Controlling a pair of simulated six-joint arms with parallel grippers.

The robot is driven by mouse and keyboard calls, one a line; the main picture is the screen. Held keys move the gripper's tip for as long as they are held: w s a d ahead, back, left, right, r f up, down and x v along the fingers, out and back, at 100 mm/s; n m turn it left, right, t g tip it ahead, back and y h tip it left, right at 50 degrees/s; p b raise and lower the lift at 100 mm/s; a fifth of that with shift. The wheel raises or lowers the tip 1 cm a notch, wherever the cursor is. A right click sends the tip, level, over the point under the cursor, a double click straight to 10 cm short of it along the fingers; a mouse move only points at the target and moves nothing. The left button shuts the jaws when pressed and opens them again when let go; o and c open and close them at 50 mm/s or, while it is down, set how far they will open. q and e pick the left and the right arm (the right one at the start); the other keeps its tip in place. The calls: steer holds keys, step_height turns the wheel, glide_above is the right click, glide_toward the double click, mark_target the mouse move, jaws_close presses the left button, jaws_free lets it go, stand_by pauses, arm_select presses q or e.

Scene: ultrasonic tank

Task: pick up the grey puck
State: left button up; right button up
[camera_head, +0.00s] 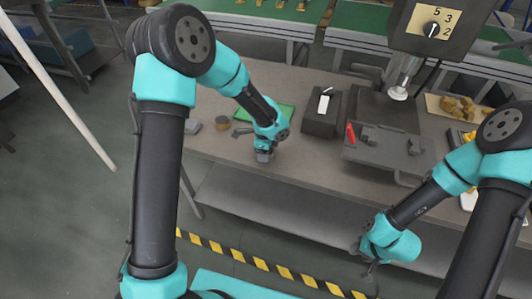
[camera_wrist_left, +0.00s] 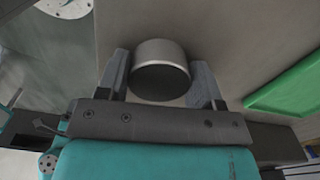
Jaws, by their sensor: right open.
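The grey puck (camera_wrist_left: 161,70), a short metal cylinder with a dark near face, sits between the two fingers of my left gripper (camera_wrist_left: 160,85) in the left wrist view. A finger lies close against each side, and the gripper looks shut on it. In the head view my left gripper (camera_head: 264,156) points down near the table's front edge and largely hides the puck. I cannot tell whether the puck touches the table. My right gripper (camera_head: 366,262) is open and empty, low in front of the table at the right.
A green mat (camera_head: 283,112) lies behind my left gripper; a brownish round piece (camera_head: 222,123) and a small grey block (camera_head: 193,126) lie left.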

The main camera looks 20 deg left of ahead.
arm_select(q)
steer(key=c, duration=0.5)
steer(key=shift+r, duration=0.1)
steer(key=shift+c, duration=0.2)
steer(key=shift+r, duration=0.5)
step_height(320, 180, up, 3)
steer(key=shift+f, duration=0.2)
steer(key=s+d, duration=0.2)
steer(key=s, duration=0.5)
steer(key=s+d+r, duration=0.1)
steer(key=s+d, duration=0.1)
steer(key=s, duration=0.6)
steer(key=shift+s+d, duration=0.15)
steer(key=shift+d, duration=0.15)
steer(key=shift+r, duration=0.1)
